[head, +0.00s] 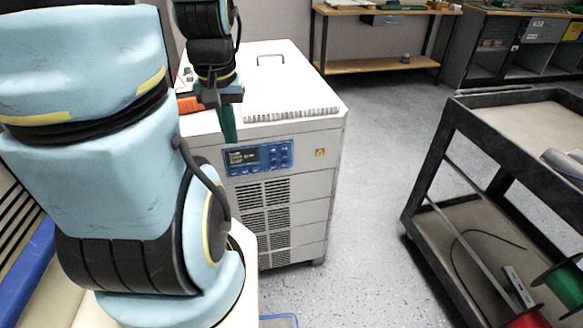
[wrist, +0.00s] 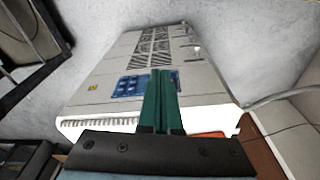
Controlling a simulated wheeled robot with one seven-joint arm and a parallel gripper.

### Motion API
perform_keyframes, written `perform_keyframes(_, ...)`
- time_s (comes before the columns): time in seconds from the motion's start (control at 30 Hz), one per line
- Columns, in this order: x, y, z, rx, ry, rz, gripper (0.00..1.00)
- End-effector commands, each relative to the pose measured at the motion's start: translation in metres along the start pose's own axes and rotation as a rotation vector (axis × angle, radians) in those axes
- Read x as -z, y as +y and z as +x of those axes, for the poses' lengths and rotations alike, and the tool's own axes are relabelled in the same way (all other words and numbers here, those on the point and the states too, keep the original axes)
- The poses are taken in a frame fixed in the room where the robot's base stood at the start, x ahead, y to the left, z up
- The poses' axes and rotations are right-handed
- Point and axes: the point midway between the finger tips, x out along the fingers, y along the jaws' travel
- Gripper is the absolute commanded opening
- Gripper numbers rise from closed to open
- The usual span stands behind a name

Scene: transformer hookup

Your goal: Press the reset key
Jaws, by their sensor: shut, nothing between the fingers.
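A blue control panel (head: 257,158) with a lit display and several small keys (head: 281,154) is on the front of a white cabinet (head: 335,125). I cannot read which key is the reset key. My gripper (head: 230,139) points down with its green fingers closed together and empty. In the head view the tips are at the panel's upper left edge, by the display. In the wrist view the closed fingers (wrist: 162,76) overlap the right part of the panel (wrist: 130,87), hiding some of it. Whether they touch it cannot be told.
A small yellow label (head: 320,152) is right of the panel. Vent grilles (head: 265,205) lie below it. An orange object (head: 188,104) is on the cabinet top near my gripper. A dark cart (head: 450,105) with spools stands at the right; clear floor lies between.

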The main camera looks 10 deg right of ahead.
Motion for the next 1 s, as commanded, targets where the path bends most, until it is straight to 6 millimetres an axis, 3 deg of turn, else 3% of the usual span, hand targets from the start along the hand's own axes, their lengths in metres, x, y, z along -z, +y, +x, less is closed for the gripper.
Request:
perform_keyframes(0.13, -0.001, 0.002, 0.006, 0.001, -0.013, 0.012, 0.0)
perform_keyframes(0.23, -0.005, 0.011, 0.024, 0.01, -0.061, 0.058, 0.0)
perform_keyframes(0.47, -0.03, 0.038, 0.104, 0.124, -0.286, 0.282, 0.0)
perform_keyframes(0.6, -0.044, 0.047, 0.151, 0.271, -0.411, 0.443, 0.0)
perform_keyframes(0.77, -0.05, 0.051, 0.194, 0.497, -0.504, 0.626, 0.0)
perform_keyframes(1.0, -0.034, 0.068, 0.235, 0.93, -0.504, 0.886, 0.0)
